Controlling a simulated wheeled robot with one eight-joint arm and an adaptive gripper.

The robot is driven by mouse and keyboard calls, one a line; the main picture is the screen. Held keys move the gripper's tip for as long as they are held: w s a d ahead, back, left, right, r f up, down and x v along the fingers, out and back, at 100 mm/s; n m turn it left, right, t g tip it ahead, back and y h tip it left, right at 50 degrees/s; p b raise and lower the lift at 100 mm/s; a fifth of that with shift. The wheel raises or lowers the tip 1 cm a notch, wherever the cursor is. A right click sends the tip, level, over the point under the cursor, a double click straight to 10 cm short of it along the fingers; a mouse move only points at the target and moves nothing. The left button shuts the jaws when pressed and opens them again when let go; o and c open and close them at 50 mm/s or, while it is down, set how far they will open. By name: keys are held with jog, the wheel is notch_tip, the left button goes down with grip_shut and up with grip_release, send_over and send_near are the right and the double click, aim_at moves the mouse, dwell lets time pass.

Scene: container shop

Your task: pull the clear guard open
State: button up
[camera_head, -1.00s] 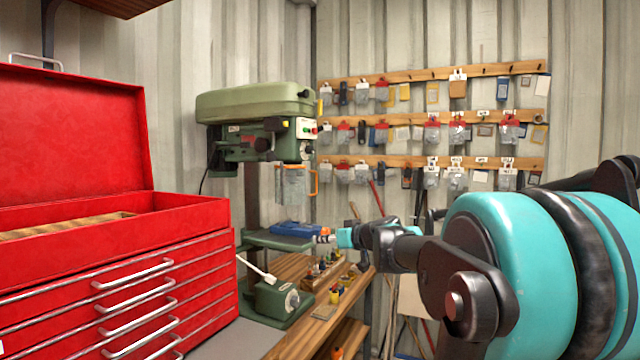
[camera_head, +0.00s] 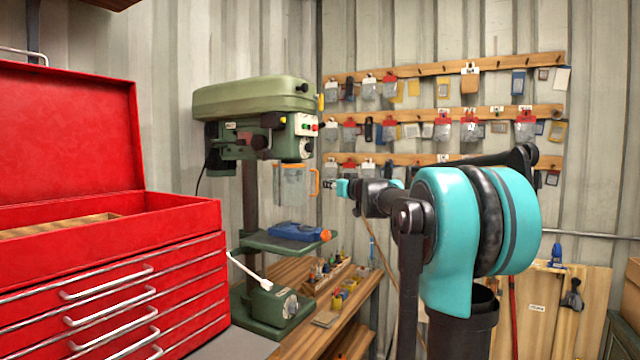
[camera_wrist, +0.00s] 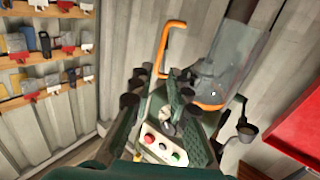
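The clear guard (camera_head: 294,186) hangs under the head of the green drill press (camera_head: 255,100), with an orange handle (camera_head: 315,181) on its right side. In the wrist view the guard (camera_wrist: 232,55) is at upper right, and its orange handle (camera_wrist: 168,38) is beyond the fingertips. My gripper (camera_head: 330,185) is just right of the handle at about its height. In the wrist view my gripper (camera_wrist: 160,80) has its fingers apart with nothing seen held between them. Whether a fingertip touches the handle cannot be told.
A blue vise (camera_head: 295,231) sits on the press table below the guard. A red tool chest (camera_head: 110,270) stands open at left. Racks of small parts (camera_head: 450,115) hang on the back wall. A wooden bench (camera_head: 335,315) with small tools is below.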

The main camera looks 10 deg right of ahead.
jog(key=x, duration=0.8)
jog(key=shift+c, duration=0.5)
grip_shut()
